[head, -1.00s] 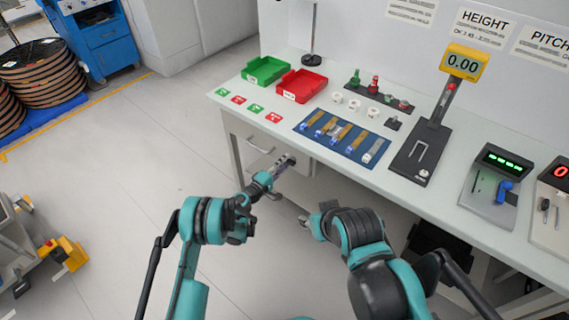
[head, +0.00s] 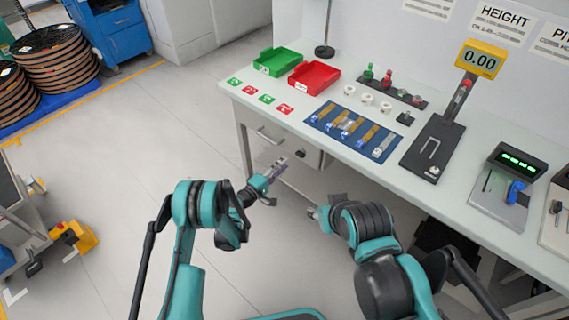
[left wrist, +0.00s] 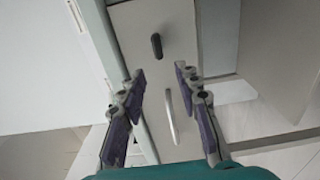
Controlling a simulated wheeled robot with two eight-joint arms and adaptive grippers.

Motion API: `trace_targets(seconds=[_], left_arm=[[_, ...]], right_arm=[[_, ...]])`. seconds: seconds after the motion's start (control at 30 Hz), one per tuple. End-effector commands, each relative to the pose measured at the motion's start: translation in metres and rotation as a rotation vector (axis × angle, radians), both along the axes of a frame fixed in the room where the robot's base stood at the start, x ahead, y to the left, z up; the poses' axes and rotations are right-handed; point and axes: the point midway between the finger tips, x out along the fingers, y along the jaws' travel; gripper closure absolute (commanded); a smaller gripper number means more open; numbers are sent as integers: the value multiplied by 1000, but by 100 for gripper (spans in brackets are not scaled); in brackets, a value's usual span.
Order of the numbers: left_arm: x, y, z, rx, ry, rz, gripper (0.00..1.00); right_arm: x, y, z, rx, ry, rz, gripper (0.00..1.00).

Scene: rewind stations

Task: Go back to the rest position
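My left gripper (head: 280,165) is in front of the workbench's drawer, below the tabletop edge. In the left wrist view, its two purple-padded fingers (left wrist: 162,75) stand apart with nothing between them. Beyond them is the light drawer front (left wrist: 180,65) with a silver handle (left wrist: 171,117) and a dark knob (left wrist: 156,46). My right gripper (head: 312,212) is low in front of the bench, partly hidden by its own arm; its opening is too small to make out. I see no object in it.
The workbench (head: 450,215) runs along the right. It carries a green tray (head: 277,62), a red tray (head: 314,77), a blue mat (head: 315,120) with several parts, and a height gauge (head: 435,140). A yellow-and-grey item (head: 75,237) is at left. Floor between is clear.

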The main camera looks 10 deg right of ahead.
Motion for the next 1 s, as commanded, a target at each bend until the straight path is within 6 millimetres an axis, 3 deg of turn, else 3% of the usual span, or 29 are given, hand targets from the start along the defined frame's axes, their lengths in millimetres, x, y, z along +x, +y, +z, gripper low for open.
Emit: trace_targets(seconds=[0.37,0.47,0.57,0.77,1.0], left_arm=[[1,0,0,1,-1,1,67],[3,1,9,17,-4,1,67],[8,5,30,73,-18,0,67],[11,26,99,274,-54,-5,67],[-19,68,171,538,-82,-13,67]], right_arm=[[0,0,0,0,0,0,60],[0,0,0,0,0,0,60],[0,0,0,0,0,0,60],[0,0,0,0,0,0,60],[0,0,0,0,0,0,60]])
